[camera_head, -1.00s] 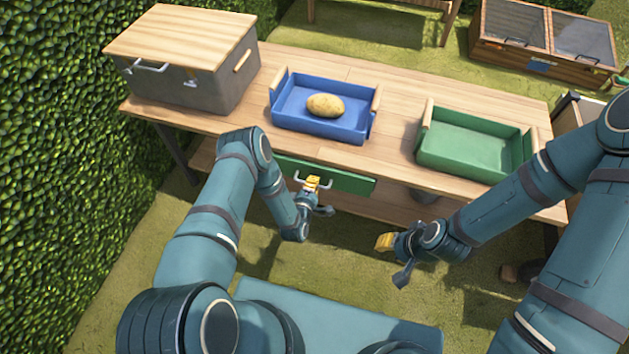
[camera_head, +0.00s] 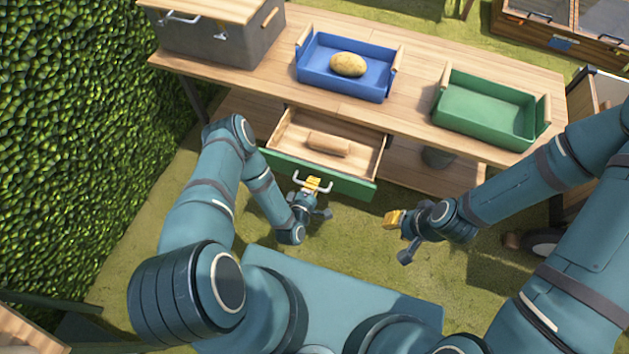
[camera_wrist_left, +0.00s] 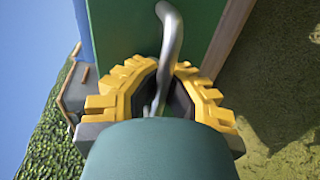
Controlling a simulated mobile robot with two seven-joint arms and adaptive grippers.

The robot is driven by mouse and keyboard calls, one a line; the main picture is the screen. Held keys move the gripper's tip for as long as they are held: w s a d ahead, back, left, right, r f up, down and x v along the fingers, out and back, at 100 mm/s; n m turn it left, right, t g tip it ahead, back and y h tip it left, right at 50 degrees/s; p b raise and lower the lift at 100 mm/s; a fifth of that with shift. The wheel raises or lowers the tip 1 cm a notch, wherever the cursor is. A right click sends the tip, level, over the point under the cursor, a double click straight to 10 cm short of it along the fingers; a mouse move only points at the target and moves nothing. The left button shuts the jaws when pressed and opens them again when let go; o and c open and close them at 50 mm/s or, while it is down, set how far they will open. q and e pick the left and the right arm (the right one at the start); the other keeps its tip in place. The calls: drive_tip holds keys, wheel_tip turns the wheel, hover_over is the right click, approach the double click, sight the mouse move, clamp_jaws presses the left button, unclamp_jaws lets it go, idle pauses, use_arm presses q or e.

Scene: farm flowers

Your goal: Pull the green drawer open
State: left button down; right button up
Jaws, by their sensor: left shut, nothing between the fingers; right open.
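The green drawer (camera_head: 283,161) stands out from under the wooden table, with its light wooden inside showing. A brown rounded piece (camera_head: 328,144) lies in it. My left gripper (camera_head: 313,184) is at the metal handle (camera_head: 298,178) on the drawer's green front. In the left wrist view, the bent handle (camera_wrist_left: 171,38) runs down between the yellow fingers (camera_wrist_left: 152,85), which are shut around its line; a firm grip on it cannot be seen. My right gripper (camera_head: 391,219) is open and empty, to the right of the drawer and apart from it.
On the table (camera_head: 405,115) stand a blue tray (camera_head: 340,93) with a potato (camera_head: 348,64), a green tray (camera_head: 485,126) and a grey box (camera_head: 218,45). A hedge (camera_head: 80,120) borders the left.

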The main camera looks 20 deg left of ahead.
use_arm(q)
drive_tip(key=c, duration=1.4)
unclamp_jaws()
drive_tip(key=shift+s+r, duration=0.1)
drive_tip(key=shift+r, duration=0.1)
drive_tip(key=o, duration=0.4)
drive_tip(key=v, duration=1.1)
drive_tip(key=shift+s, duration=0.3)
drive_tip(key=shift+w, duration=0.1)
